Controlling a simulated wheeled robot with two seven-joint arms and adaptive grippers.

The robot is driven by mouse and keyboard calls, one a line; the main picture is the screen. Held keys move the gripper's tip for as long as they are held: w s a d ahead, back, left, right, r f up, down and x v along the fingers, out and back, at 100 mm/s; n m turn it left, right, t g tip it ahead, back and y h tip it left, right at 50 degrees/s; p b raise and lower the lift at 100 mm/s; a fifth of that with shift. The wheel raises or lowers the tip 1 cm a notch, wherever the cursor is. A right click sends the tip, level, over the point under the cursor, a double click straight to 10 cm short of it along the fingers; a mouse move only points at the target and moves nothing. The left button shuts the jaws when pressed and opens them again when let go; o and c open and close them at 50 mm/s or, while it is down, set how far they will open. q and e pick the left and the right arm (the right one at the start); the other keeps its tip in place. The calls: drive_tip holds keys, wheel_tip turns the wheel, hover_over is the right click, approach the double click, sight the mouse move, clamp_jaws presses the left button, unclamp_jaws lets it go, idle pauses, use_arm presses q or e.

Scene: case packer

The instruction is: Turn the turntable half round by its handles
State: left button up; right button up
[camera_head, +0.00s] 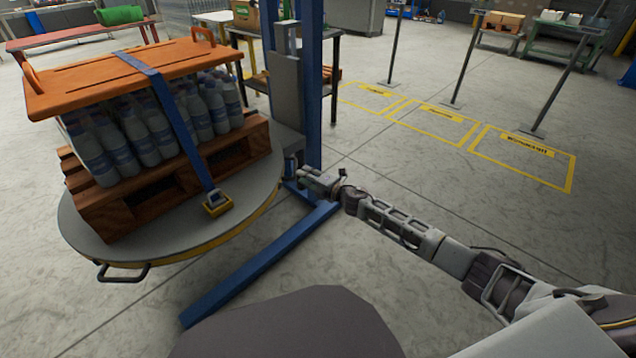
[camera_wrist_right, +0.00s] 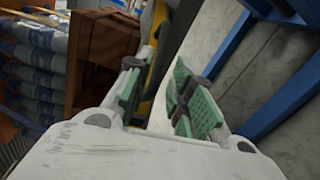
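The round grey turntable (camera_head: 215,222) with a yellow rim stands at the left of the head view. A dark loop handle (camera_head: 125,273) sticks out from its front edge. On it is a wooden pallet (camera_head: 160,190) with blue-labelled bottles (camera_head: 145,135) under an orange lid (camera_head: 120,75), held by a blue strap (camera_head: 170,105). My right gripper (camera_head: 303,174) is at the turntable's right edge. In the right wrist view its green-padded fingers (camera_wrist_right: 158,95) are apart, with the yellow rim (camera_wrist_right: 157,60) beyond and between them. My left gripper is out of view.
A blue upright post (camera_head: 313,80) and a blue floor leg (camera_head: 260,265) stand close to my right gripper. A dark table (camera_head: 325,35) is behind.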

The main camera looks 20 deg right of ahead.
drive_tip(key=shift+v, duration=2.8)
